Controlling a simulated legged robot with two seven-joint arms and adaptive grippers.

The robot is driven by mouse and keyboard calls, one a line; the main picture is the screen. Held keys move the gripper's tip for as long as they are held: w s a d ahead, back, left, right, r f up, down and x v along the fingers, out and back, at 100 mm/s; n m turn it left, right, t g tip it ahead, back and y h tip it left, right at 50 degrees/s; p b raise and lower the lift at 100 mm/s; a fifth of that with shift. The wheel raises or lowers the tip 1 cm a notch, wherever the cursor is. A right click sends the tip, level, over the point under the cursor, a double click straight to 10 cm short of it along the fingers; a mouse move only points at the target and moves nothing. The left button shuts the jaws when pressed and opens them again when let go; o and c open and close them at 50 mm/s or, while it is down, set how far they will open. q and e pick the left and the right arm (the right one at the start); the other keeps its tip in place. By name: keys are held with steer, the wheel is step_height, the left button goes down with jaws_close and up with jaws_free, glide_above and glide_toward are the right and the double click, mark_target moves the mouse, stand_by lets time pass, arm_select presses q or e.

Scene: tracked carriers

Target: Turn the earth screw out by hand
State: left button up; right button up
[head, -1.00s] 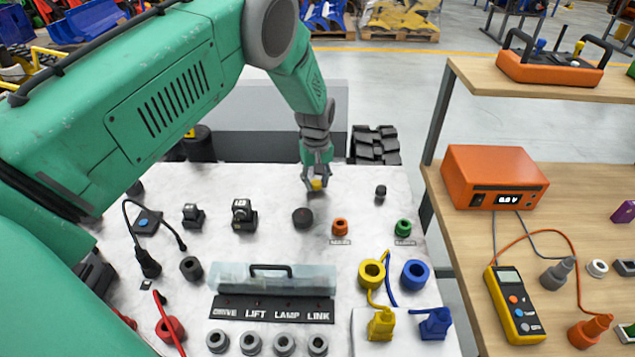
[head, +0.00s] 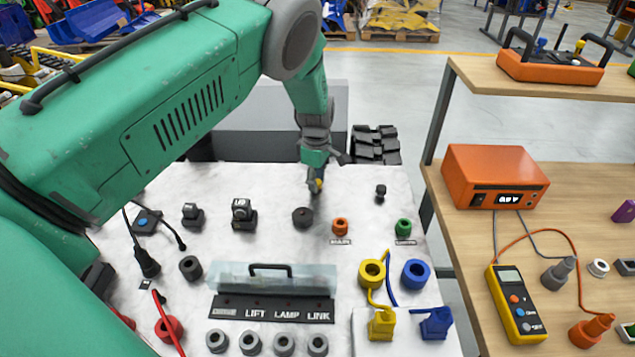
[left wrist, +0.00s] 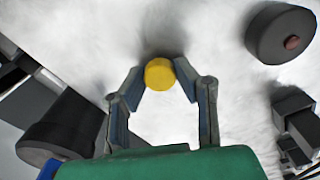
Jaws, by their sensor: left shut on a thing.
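The earth screw, with a round yellow head (left wrist: 159,74), stands on the white top near its back edge. In the left wrist view the head lies between the fingertips of my left gripper (left wrist: 158,82). It also shows as a small yellow spot in the head view (head: 316,186). My left gripper (head: 315,182) is shut on the yellow head from above. The screw's shank is hidden below the head. My right gripper is in neither view.
A dark round knob (head: 302,217) stands just in front of the gripper, and a small black post (head: 380,194) to its right. Orange (head: 340,226) and green (head: 403,228) sockets stand nearer. A clear cover with a handle (head: 270,275) lies in front.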

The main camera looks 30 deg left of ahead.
arm_select(q)
steer(key=shift+f, duration=0.1)
steer(key=n, duration=0.4)
steer(key=shift+s+d+n, duration=0.1)
steer(key=shift+n, duration=0.3)
steer(key=n+b, duration=0.1)
steer(key=n, duration=0.4)
steer(key=o, duration=0.9)
